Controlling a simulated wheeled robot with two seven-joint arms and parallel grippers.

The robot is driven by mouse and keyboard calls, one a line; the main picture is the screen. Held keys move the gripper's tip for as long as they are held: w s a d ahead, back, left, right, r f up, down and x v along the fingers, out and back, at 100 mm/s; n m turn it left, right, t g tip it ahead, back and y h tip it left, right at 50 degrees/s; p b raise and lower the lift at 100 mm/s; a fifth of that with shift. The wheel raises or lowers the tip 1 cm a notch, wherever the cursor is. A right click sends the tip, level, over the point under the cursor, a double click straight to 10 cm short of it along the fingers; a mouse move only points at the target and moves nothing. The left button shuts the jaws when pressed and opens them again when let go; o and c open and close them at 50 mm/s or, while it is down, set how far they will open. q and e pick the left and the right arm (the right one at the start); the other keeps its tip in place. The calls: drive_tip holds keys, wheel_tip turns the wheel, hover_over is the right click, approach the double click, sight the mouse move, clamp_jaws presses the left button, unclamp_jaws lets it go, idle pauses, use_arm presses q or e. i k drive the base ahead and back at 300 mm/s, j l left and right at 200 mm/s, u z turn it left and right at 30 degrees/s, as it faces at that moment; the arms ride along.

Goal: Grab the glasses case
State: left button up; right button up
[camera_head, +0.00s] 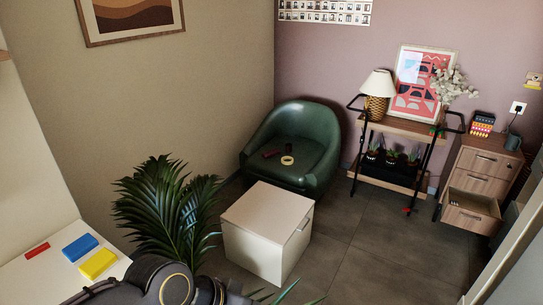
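I cannot tell for certain which object is the glasses case. A small dark red elongated object (270,154) lies on the seat of the green armchair (316,124), beside a pale yellow ring (287,160). A small red object (37,250) lies on the white table (40,281) at the lower left. Part of my own dark arm shows at the bottom left edge, but no fingertips show. Neither gripper is in view.
A blue block (80,247) and a yellow block (98,263) lie on the white table. A leafy plant (172,208) and a white cabinet (262,243) stand before the armchair. A drawer unit (487,164) at right has an open drawer (470,218).

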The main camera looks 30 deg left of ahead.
sight(273, 153)
drive_tip(key=i+j, duration=0.1)
drive_tip(key=i, duration=1.05)
drive_tip(key=i+j, duration=0.15)
drive_tip(key=i, duration=0.95)
drive_tip(key=i+u, duration=0.25)
drive_tip(key=i, duration=0.25)
drive_tip(key=i+l+u, duration=0.2)
drive_tip(key=i, duration=0.3)
drive_tip(key=i+l+u, duration=0.1)
drive_tip(key=i+u, duration=0.15)
drive_tip(key=u, duration=0.2)
drive_tip(key=i+l+u, duration=0.15)
drive_tip(key=u, duration=0.3)
drive_tip(key=i+l+u, duration=0.25)
drive_tip(key=u, duration=0.25)
drive_tip(key=i+l+u, duration=0.15)
drive_tip(key=l+u, duration=0.15)
drive_tip(key=u, duration=0.15)
drive_tip(key=i+l+u, duration=0.15)
drive_tip(key=u, duration=0.25)
drive_tip(key=i+l+u, duration=0.1)
drive_tip(key=l+u, duration=0.7)
drive_tip(key=i+l+u, duration=0.1)
drive_tip(key=l+u, duration=0.15)
drive_tip(key=u, duration=0.15)
drive_tip(key=l+u, duration=0.4)
drive_tip(key=k+j, duration=0.05)
drive_tip(key=j, duration=0.05)
